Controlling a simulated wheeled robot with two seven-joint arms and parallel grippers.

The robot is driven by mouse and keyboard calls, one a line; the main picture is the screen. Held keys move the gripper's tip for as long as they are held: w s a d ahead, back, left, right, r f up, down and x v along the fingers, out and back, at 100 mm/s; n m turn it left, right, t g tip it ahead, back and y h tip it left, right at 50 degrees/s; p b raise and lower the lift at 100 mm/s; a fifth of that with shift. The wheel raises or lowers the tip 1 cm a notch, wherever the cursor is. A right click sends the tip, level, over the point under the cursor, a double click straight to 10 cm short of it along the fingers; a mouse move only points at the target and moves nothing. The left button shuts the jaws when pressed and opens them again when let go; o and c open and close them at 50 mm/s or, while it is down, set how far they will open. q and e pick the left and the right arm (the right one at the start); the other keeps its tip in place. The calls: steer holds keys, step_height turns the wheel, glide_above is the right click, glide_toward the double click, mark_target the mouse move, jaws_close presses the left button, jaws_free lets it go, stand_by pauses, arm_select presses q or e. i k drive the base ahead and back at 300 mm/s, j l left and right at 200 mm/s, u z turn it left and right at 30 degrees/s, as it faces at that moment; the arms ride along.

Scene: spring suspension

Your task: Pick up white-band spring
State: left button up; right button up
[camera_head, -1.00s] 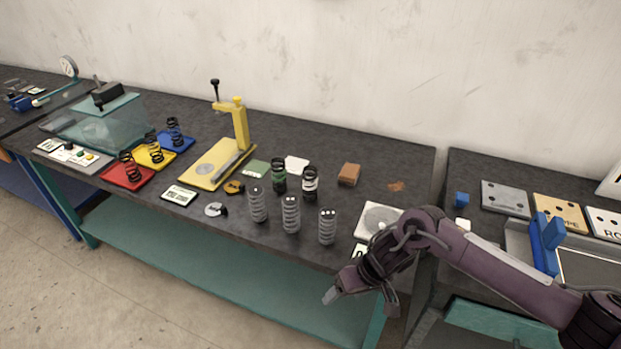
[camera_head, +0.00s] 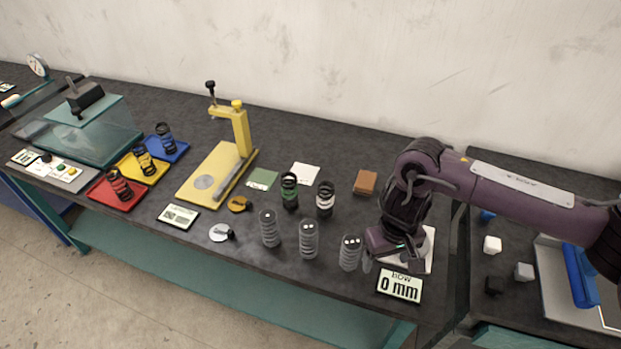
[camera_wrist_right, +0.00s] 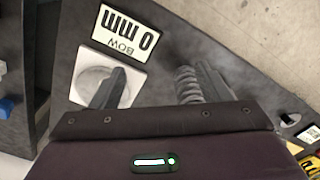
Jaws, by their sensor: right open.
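The white-band spring (camera_head: 325,199) is a dark coil with a white band, standing upright on the dark bench in the head view. The green-band spring (camera_head: 289,190) stands to its left. My right gripper (camera_head: 393,262) is open and empty, pointing down to the right of the white-band spring and apart from it. In the wrist view its two fingers (camera_wrist_right: 160,82) are spread, with a grey spring (camera_wrist_right: 189,84) beside the right-hand finger. I cannot make out the white-band spring in the wrist view. My left gripper is out of view.
Grey springs (camera_head: 308,239) stand in a row in front of the white-band spring. A white plate (camera_head: 428,244) and a "0 mm" display (camera_head: 399,285) lie by my right gripper. A brown block (camera_head: 365,182) sits behind. A yellow press (camera_head: 215,175) stands left.

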mark_target(331, 195)
steer(key=i+j, duration=0.65)
steer(key=i, duration=0.1)
